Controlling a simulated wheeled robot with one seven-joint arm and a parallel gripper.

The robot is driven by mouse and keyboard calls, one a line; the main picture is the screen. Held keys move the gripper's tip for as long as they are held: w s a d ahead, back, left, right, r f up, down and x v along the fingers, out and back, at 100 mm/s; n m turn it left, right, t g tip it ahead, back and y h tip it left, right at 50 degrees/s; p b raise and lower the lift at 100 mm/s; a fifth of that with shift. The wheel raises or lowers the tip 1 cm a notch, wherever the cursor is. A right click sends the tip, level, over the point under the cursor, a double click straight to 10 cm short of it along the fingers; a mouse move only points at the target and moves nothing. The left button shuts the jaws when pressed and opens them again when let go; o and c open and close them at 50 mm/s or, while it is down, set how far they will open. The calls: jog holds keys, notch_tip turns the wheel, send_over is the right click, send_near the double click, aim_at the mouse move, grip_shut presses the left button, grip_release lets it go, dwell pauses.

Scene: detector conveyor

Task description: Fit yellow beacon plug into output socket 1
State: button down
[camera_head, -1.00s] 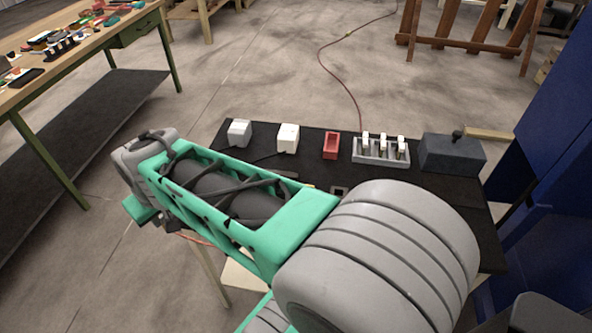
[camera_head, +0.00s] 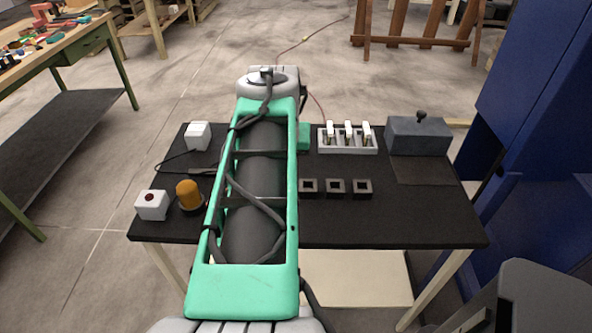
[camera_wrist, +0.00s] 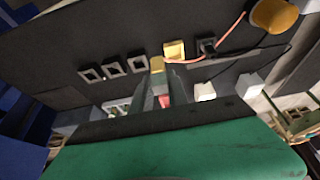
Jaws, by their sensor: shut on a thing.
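My gripper (camera_wrist: 160,80) is shut on a small yellow-topped plug (camera_wrist: 157,63), seen in the wrist view over the black table. A pinkish cord runs from near it toward the orange-yellow beacon (camera_wrist: 271,14), which also stands at the left in the head view (camera_head: 188,195). Three dark square sockets sit in a row in the head view (camera_head: 308,187) and left of the plug in the wrist view (camera_wrist: 137,64). The plug appears apart from them. A yellow-framed socket (camera_wrist: 174,49) and a black one (camera_wrist: 207,45) lie to its right. My arm hides these two and my fingertips in the head view.
A tray with three white-handled pieces (camera_head: 347,147) and a grey box with a knob (camera_head: 418,138) stand at the back. White boxes (camera_head: 198,136) and (camera_head: 152,205) are at the left, with cables between. The black table's (camera_head: 420,225) front right is clear; a blue cabinet (camera_head: 530,100) stands beside it.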

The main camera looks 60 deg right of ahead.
jog(key=w+d+f, duration=0.2)
jog(key=d+f, duration=0.1)
jog(key=w+d+f, duration=0.6)
jog(key=shift+w+d+f+p, duration=0.1)
jog(key=shift+d+f+p, duration=0.05)
jog(key=shift+d+p, duration=0.25)
jog(key=shift+w+d+f, duration=0.1)
jog(key=shift+d+f, duration=0.05)
jog(key=shift+f, duration=1.65)
jog(key=c, duration=1.3)
grip_release()
